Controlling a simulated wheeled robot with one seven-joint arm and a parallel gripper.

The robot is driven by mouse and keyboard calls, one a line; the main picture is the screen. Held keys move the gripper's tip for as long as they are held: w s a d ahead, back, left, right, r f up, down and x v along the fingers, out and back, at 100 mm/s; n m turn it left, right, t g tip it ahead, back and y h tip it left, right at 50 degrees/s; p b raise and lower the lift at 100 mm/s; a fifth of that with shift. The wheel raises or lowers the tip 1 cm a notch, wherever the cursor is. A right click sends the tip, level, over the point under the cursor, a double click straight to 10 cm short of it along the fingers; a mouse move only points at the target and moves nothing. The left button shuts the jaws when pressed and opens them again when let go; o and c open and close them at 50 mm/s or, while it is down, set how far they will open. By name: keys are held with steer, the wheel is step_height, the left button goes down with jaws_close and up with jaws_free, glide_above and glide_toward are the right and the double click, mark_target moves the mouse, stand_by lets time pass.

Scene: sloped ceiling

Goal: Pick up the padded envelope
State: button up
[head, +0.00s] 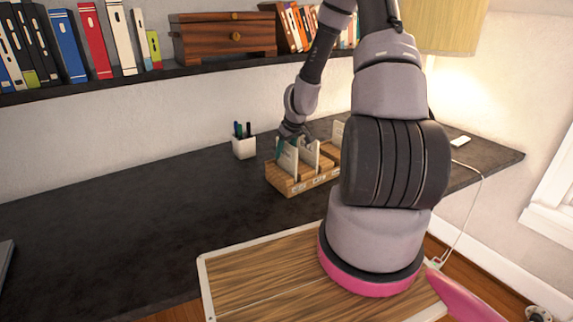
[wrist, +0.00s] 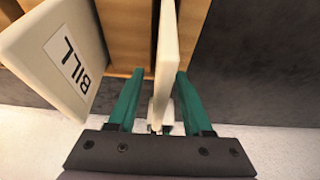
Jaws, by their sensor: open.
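A thick cream envelope-like piece (wrist: 168,50) stands on edge in a wooden desk sorter (wrist: 128,30). I cannot tell for sure that it is the padded envelope. My gripper (wrist: 159,74) is open, with one teal finger on each side of this piece. A gap shows on the left side; the right finger is very close to it, and contact is unclear. A cream piece marked BILL (wrist: 55,50) leans to the left of the left finger. In the head view my gripper (head: 290,142) is at the left end of the sorter (head: 290,188), over the leftmost cream piece (head: 287,160).
A white pen cup (head: 244,148) stands left of the sorter. A shelf (head: 150,78) with books and a wooden box (head: 225,37) hangs above. A lamp (head: 445,25) is at upper right, with a phone-like item (head: 460,141) below.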

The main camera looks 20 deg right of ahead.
jaws_close()
stand_by(1.5)
